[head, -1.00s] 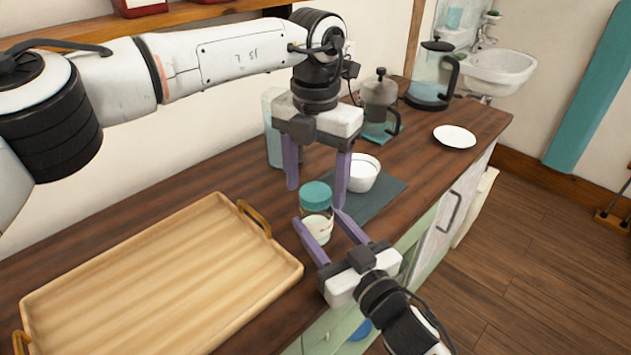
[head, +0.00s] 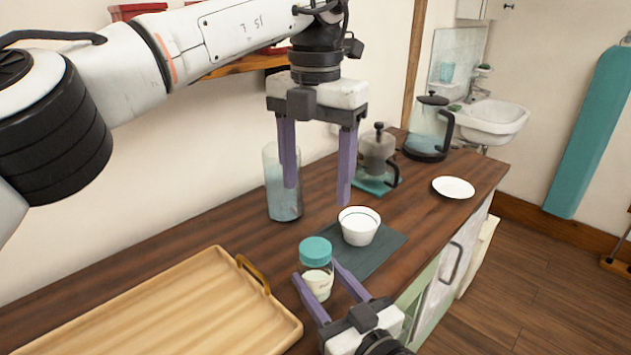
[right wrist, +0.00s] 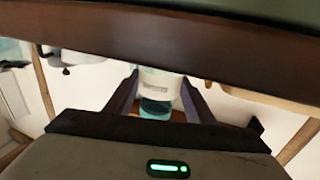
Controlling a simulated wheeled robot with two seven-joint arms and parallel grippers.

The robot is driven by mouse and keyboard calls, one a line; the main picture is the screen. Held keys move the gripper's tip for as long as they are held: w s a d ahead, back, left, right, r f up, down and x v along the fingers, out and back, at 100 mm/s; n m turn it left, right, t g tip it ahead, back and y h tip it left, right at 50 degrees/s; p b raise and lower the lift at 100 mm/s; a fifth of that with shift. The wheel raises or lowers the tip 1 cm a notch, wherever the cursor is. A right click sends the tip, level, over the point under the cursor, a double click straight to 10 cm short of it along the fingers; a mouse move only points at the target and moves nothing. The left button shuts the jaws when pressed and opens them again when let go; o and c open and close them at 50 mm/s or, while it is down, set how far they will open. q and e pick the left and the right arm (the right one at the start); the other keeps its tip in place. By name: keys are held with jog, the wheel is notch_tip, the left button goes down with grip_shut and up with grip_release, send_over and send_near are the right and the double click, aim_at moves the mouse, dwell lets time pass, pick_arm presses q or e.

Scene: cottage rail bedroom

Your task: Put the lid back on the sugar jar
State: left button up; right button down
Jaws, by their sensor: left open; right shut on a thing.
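The sugar jar (head: 318,284) is a small clear jar with pale contents and a light label. Its teal lid (head: 315,250) sits on top of it, looking level; I cannot tell how tightly. My right gripper (head: 318,270) is shut on the jar's sides, its purple fingers on either side below the lid. The right wrist view shows the jar (right wrist: 158,84) between the fingers, with the teal lid (right wrist: 155,108) on it. My left gripper (head: 317,195) is open and empty, raised above and clear of the lid. The jar's base is partly hidden.
A white bowl (head: 358,228) stands on a dark mat (head: 385,250) beside the jar. A tall glass (head: 282,195), a French press (head: 378,150), a kettle (head: 427,132) and a white plate (head: 453,187) stand farther back. A wooden tray (head: 190,310) fills the left counter.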

jog(key=c, duration=0.7)
grip_release()
jog(key=shift+c, duration=0.2)
jog(key=shift+d, duration=0.1)
jog(key=v, duration=1)
jog(key=shift+b, duration=0.35)
jog(key=shift+s, duration=0.1)
